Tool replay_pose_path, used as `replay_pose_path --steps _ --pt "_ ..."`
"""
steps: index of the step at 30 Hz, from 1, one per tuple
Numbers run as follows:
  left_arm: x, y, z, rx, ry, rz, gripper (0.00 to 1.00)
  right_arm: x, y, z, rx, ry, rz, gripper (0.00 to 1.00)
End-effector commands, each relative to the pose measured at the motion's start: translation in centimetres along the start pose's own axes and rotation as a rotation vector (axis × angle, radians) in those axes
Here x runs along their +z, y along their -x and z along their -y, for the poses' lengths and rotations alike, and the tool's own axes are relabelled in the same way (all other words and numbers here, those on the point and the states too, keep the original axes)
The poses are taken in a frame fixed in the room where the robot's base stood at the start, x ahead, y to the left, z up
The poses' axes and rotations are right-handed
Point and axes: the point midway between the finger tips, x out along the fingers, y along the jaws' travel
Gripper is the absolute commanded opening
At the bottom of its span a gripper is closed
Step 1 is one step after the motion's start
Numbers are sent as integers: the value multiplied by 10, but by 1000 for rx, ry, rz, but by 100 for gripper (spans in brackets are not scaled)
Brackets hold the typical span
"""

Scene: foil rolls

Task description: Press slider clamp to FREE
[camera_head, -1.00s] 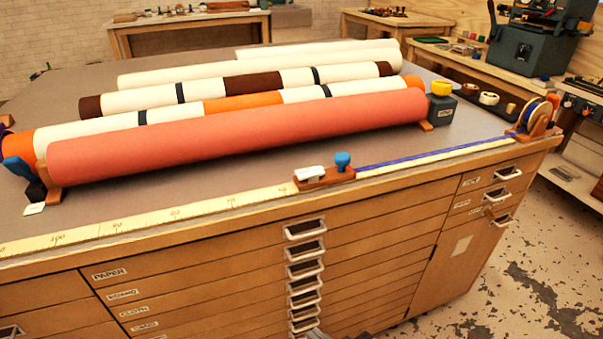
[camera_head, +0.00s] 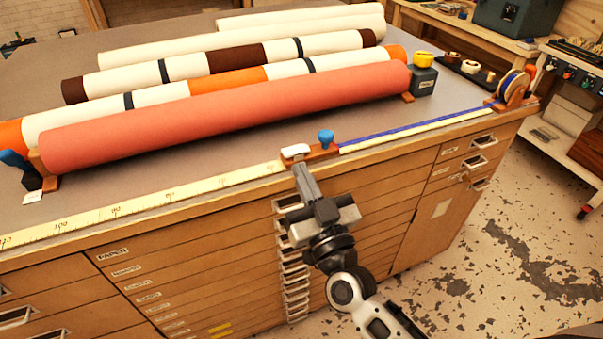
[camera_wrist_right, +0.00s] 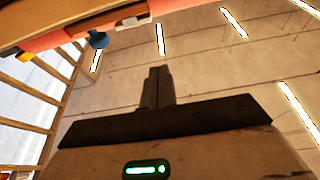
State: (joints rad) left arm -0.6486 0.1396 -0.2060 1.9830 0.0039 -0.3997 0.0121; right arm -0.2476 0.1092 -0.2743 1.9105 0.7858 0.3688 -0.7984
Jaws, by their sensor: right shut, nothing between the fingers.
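The slider clamp (camera_head: 318,152) is a small reddish-brown block on the ruler strip along the table's front edge. It has a white rocker (camera_head: 295,150) on its left and a blue knob (camera_head: 326,137) on its right. My right gripper (camera_head: 303,172) is shut and empty, with its fingertips just in front of and below the white rocker. I cannot tell whether they touch the clamp. In the right wrist view the shut fingers (camera_wrist_right: 158,75) point up, and the blue knob (camera_wrist_right: 98,39) shows at the upper left. My left gripper is not in view. No FREE marking is readable.
A yellow ruler (camera_head: 150,199) runs along the front edge, with a blue strap (camera_head: 420,129) going right to a reel (camera_head: 515,87). A large red roll (camera_head: 230,115) and several other rolls lie behind. The drawer cabinet (camera_head: 190,270) is below.

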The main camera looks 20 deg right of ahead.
Motion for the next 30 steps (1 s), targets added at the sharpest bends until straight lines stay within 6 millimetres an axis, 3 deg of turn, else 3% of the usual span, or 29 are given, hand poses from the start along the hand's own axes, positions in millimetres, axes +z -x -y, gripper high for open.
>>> replay_pose_path --steps 11,13,18,30 --pt "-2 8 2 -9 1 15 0 -3 -82 0 0 -1 -3 0" --pt "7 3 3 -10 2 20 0 16 -74 0 -4 5 5 0" --pt "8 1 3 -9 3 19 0 32 -68 0 -2 1 1 0" --pt "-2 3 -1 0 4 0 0 37 -66 0 0 -1 -1 0"
